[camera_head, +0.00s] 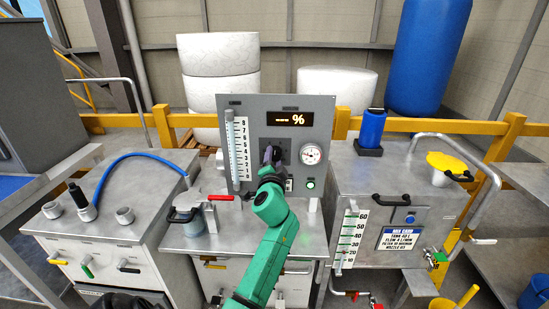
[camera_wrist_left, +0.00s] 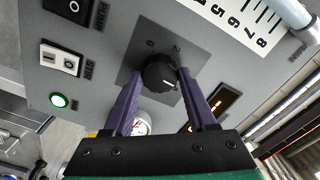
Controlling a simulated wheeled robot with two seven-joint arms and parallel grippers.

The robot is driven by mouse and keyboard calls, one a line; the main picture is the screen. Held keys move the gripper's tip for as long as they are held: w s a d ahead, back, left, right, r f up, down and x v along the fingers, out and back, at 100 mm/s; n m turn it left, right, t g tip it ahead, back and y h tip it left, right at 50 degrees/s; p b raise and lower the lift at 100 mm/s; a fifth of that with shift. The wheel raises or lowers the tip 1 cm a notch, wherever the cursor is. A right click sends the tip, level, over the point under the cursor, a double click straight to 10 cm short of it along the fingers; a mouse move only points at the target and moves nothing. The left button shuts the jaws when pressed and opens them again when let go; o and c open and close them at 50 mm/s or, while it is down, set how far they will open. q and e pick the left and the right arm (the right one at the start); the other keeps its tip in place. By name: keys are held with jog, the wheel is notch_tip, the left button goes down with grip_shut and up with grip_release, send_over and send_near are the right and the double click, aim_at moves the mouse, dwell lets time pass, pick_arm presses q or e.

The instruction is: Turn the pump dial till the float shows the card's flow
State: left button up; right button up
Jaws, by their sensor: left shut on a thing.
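The pump dial is a round black knob on a dark square plate; it shows in the wrist view (camera_wrist_left: 160,74), with a white mark on it. My left gripper (camera_head: 268,157) has its purple fingers on either side of the knob, shut on it. In the head view my gripper partly hides the dial. The flow scale (camera_head: 239,150), white with numbers, stands left of the dial; the float is too small to make out. The mix card (camera_head: 401,239) is on the right tank's front; its flow figure is too small to read surely. My right gripper is not in view.
The grey panel (camera_head: 305,108) carries a display (camera_head: 289,119) reading dashes and a percent sign, a round gauge (camera_head: 311,153) and a lit green lamp (camera_head: 310,184). Switches (camera_wrist_left: 60,58) sit beside the dial.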

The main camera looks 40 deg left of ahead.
pick_arm(q)
jog(key=shift+a+r+m+p, duration=0.15)
jog(key=shift+m+p, duration=0.15)
jog(key=shift+m, duration=0.8)
jog(key=shift+d+r+m+p, duration=0.1)
jog(key=shift+m+p, duration=0.15)
jog(key=shift+m, duration=0.85)
jog(key=shift+a, duration=0.1)
jog(key=o, duration=1.4)
jog(key=shift+w+a+f, duration=0.1)
jog(key=shift+a+f, duration=0.05)
jog(key=shift+f, duration=0.05)
jog(key=shift+s+d+f, duration=0.1)
jog(key=shift+s+d, duration=0.25)
jog(key=shift+d, duration=0.05)
jog(key=b+v, duration=0.2)
jog(key=v, duration=1.1)
jog(key=shift+s+d+b, duration=0.15)
jog(key=shift+s+b, duration=0.1)
jog(key=shift+b, duration=0.15)
